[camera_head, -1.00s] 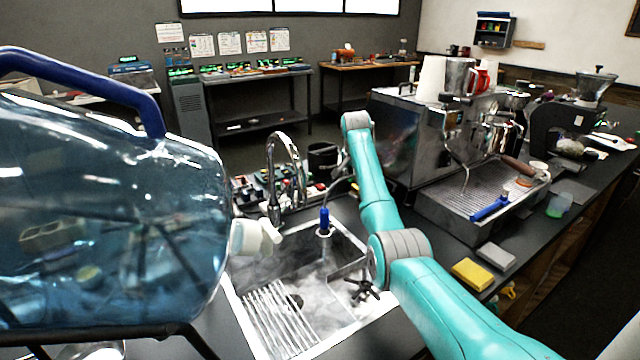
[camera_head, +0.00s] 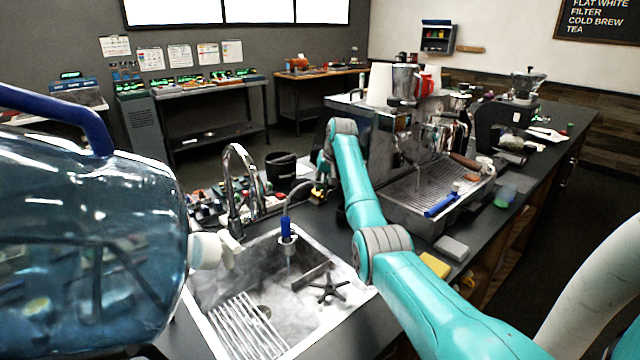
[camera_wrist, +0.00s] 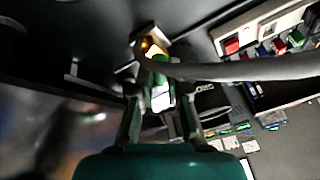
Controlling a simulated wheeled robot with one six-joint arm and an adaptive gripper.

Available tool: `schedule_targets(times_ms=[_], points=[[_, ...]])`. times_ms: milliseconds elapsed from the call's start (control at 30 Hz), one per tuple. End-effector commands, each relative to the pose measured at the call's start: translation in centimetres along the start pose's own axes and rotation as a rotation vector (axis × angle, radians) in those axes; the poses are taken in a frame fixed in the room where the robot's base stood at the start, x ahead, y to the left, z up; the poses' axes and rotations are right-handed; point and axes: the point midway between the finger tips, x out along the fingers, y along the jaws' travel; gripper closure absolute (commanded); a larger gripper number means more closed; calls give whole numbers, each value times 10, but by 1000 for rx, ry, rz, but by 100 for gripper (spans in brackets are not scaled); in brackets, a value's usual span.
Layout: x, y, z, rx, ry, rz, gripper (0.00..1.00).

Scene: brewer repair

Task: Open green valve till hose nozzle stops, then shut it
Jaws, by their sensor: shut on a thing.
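In the wrist view my gripper (camera_wrist: 162,98) is shut on the green valve (camera_wrist: 161,62), whose green part shows between the fingertips beside a brass fitting (camera_wrist: 151,46). A grey hose (camera_wrist: 240,68) runs from there to the right. In the head view my gripper is mostly hidden behind my arm, beside the coffee machine. The blue hose nozzle (camera_head: 286,230) hangs over the sink (camera_head: 215,322) on its dark hose (camera_head: 296,190). A thin pale streak shows below the nozzle; I cannot tell how strongly it flows.
A chrome faucet (camera_head: 238,160) rises behind the sink. The coffee machine (camera_head: 395,150) stands to the right of my arm. A yellow sponge (camera_head: 435,265) lies on the counter.

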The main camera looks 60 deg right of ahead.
Motion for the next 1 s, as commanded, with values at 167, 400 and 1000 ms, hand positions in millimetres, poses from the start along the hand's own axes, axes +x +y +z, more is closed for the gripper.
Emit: schedule_targets(times_ms=[167,400,1000], points=[[1,0,1,-15,-6,-7,100],[1,0,1,-15,-6,-7,100],[-7,1,0,-13,-3,-6,61]])
